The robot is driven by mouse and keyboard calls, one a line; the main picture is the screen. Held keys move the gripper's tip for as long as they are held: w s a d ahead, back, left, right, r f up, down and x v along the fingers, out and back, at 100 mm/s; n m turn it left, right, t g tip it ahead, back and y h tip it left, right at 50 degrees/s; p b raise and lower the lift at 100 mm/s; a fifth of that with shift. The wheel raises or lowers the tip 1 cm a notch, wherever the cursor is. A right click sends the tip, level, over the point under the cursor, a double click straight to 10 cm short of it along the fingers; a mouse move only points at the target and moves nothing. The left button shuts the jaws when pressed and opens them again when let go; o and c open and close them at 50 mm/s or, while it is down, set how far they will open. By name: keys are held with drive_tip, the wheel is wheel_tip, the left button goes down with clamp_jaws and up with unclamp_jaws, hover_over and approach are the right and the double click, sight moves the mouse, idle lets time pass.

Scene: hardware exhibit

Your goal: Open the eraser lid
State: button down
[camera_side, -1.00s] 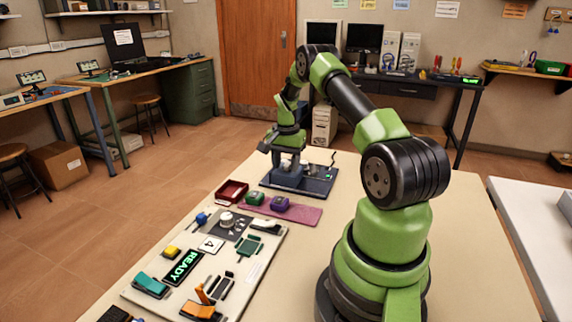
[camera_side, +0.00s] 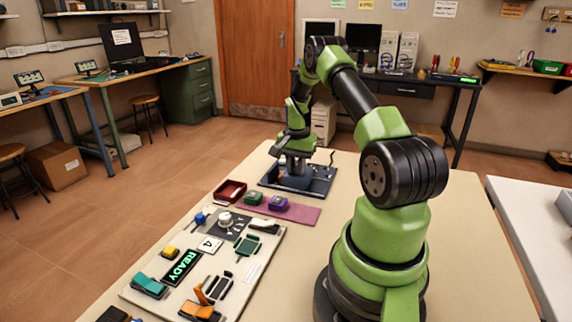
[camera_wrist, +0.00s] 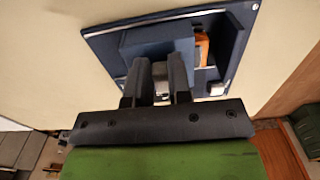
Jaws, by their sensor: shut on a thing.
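The eraser is a blue box on a dark navy base plate (camera_side: 322,186) at the far end of the table. Its blue lid (camera_wrist: 150,42) is a flat block in the wrist view, with a strip of orange (camera_wrist: 203,48) showing beside its right edge. My gripper (camera_side: 296,163) is above the box, pointing down. In the wrist view my gripper (camera_wrist: 160,75) is shut on a small grey grip (camera_wrist: 160,70) at the lid's near edge. The fingers hide much of the grip. I cannot tell whether the lid is raised.
A mauve mat (camera_side: 299,214) with a green and a purple block lies in front of the base plate, beside a dark red tray (camera_side: 229,191). A pale panel (camera_side: 255,272) with several switches and a READY display is nearer.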

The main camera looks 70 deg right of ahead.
drive_tip(key=s, duration=0.4)
drive_tip(key=shift+s, duration=0.15)
drive_tip(key=c, duration=1)
unclamp_jaws()
drive_tip(key=shift+c, duration=0.2)
drive_tip(key=shift+r, duration=0.1)
wheel_tip(320, 180, up, 10)
